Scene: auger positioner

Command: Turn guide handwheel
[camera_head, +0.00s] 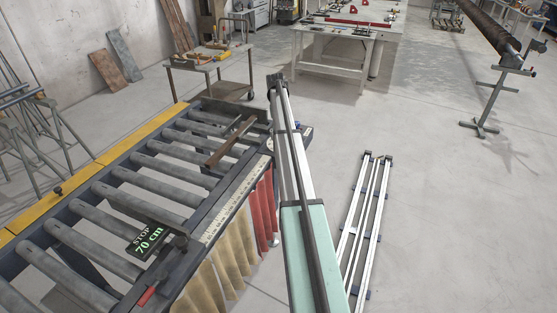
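A roller conveyor (150,172) with grey rollers fills the left of the head view. A yellow guide rail (125,145) runs along its far left side. A small dark knob (58,190) sits at that rail; I cannot tell whether it belongs to a handwheel. No clear handwheel rim can be made out. A dark stop with a sign reading "STOP 70 cm" (148,242) sits at the near right side, beside a red-tipped lever (147,295). My gripper cannot be made out in this view.
A long beam with a mint-green near part (297,255) hides part of the floor. A brown bar (230,141) lies across the rollers. White rails (367,225) lie on the floor at right. A tool cart (210,68) stands behind.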

